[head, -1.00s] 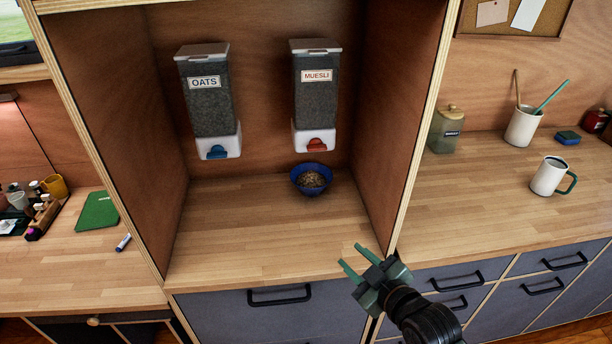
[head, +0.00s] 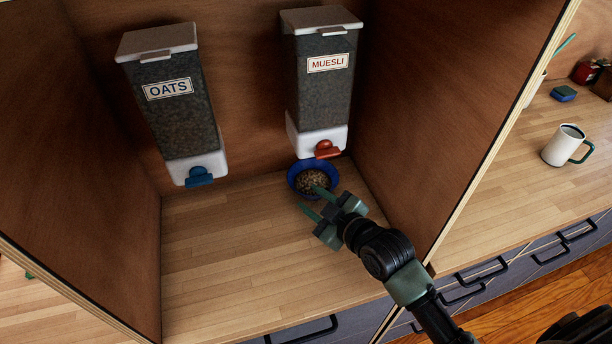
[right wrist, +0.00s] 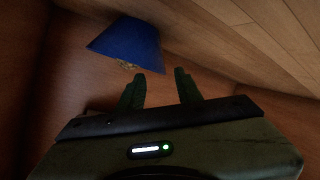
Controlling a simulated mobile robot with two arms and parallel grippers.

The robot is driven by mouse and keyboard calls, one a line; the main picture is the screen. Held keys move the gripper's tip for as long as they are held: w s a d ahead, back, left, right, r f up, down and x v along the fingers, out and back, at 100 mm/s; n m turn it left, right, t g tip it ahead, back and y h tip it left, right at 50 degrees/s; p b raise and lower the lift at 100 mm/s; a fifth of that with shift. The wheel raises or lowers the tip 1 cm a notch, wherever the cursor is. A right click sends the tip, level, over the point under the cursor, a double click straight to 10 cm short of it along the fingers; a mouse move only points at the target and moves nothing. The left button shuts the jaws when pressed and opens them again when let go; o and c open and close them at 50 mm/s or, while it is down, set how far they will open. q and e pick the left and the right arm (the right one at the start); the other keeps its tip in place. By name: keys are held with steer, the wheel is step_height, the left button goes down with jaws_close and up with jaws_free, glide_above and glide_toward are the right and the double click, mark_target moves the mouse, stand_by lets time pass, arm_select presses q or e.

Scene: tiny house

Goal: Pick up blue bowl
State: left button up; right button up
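The blue bowl (head: 294,182) stands on the wooden counter inside the niche, below the muesli dispenser, with muesli in it. My right gripper (head: 314,200) is at the bowl's near side in the head view, its green fingers apart. One fingertip overlaps the bowl's near rim in that view; I cannot tell whether it touches. In the right wrist view the bowl (right wrist: 126,42) is just beyond the open fingers (right wrist: 160,88), with nothing visible between them. My left gripper is not in view.
The muesli dispenser (head: 320,75) hangs close above the bowl, and the oats dispenser (head: 170,105) is to its left. The niche's right wall (head: 440,110) stands close to my right arm. The counter (head: 230,250) left of the bowl is clear. A white mug (head: 562,146) is outside to the right.

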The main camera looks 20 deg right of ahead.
mark_target(302, 194)
steer(key=shift+r+p+x, duration=0.2)
steer(key=shift+p+x, duration=0.25)
steer(key=shift+x, duration=0.75)
steer(key=p+x, duration=0.1)
steer(key=x, duration=0.3)
steer(key=shift+a+f, duration=0.1)
steer(key=shift+c, duration=0.3)
steer(key=c, duration=0.5)
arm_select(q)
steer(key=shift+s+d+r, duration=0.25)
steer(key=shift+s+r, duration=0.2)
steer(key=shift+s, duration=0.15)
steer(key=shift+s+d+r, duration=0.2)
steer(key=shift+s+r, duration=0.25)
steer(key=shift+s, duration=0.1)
arm_select(e)
jaws_close()
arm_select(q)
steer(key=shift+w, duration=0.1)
arm_select(e)
steer(key=shift+f, duration=0.1)
